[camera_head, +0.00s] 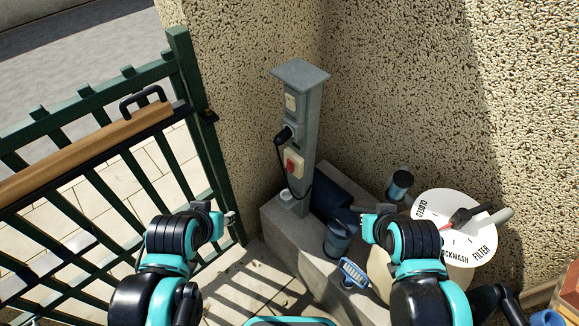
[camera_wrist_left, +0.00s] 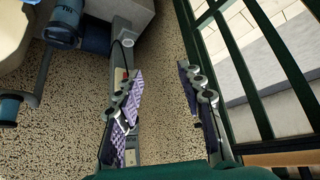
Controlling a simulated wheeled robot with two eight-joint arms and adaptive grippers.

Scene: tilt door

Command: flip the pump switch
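A grey post (camera_head: 303,130) stands in the wall corner. On its front are a small pale switch (camera_head: 291,102), a socket with a black plug (camera_head: 285,135), and a white box with a red switch (camera_head: 293,163); which one is the pump switch is not labelled legibly. My left gripper (camera_head: 226,218) is to the left of the post and apart from it. In the left wrist view its fingers (camera_wrist_left: 163,100) are spread with nothing between them, and one partly covers the post (camera_wrist_left: 119,62). My right gripper (camera_head: 375,228) is right of the post near the pump; its fingers are unclear.
A green gate (camera_head: 188,70) with a wooden rail (camera_head: 80,150) stands on the left. A concrete plinth (camera_head: 285,235) carries the post and a blue pump (camera_head: 338,238). Rough walls close the corner.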

